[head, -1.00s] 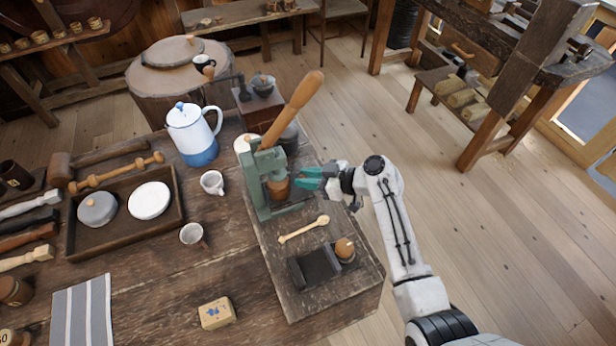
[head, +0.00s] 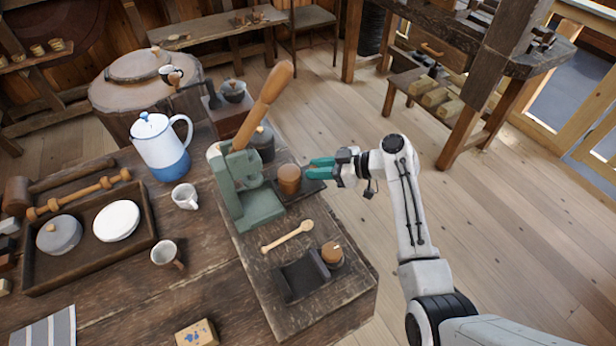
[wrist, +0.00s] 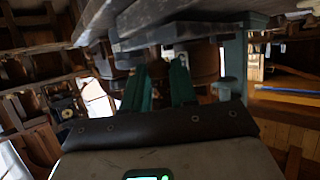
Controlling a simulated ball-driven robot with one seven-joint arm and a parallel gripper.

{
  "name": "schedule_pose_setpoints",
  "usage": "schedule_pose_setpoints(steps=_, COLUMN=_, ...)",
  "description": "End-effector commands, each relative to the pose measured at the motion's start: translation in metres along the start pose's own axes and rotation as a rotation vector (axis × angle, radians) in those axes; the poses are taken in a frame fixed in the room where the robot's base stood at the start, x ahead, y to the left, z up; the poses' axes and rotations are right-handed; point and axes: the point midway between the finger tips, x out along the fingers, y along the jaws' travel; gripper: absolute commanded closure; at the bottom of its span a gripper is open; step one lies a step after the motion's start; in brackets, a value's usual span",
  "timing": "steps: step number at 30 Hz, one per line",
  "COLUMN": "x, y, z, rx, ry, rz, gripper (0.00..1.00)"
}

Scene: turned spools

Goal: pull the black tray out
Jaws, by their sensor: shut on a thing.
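The black tray (head: 307,188) lies at the right side of the green press (head: 248,190), by the edge of the worn wooden board. A brown wooden cup (head: 289,180) stands upright on it, to the right of the press. My gripper (head: 318,169) reaches in from the right with teal fingers shut on the tray's outer side. The exact hold is small in the head view. In the wrist view the two teal fingers (wrist: 160,85) point away under dark slabs, and the grip itself is in shadow.
A wooden spoon (head: 288,237), a dark box (head: 303,275) and a round wooden piece (head: 332,253) lie in front of the press. A lidded dark pot (head: 262,142) stands behind it. To the right, past the table edge, is open floor.

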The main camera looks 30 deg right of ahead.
Motion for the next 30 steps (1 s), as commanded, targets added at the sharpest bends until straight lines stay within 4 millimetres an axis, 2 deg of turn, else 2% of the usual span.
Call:
schedule_pose_setpoints(steps=8, x=0.0, y=0.0, z=0.0, rx=0.001, ry=-0.001, rz=0.001, gripper=1.0)
schedule_pose_setpoints(steps=9, x=0.0, y=0.0, z=0.0, rx=0.001, ry=-0.001, rz=0.001, gripper=0.69)
schedule_pose_setpoints(steps=15, x=0.0, y=0.0, z=0.0, rx=0.0, ry=-0.001, rz=0.0, gripper=0.5)
schedule_pose_setpoints(steps=24, x=-0.003, y=0.0, z=0.0, rx=0.0, ry=0.0, rz=0.001, gripper=0.5)
schedule_pose_setpoints(steps=30, x=-0.028, y=0.001, z=0.001, rx=-0.001, ry=-0.001, rz=0.003, gripper=0.5)
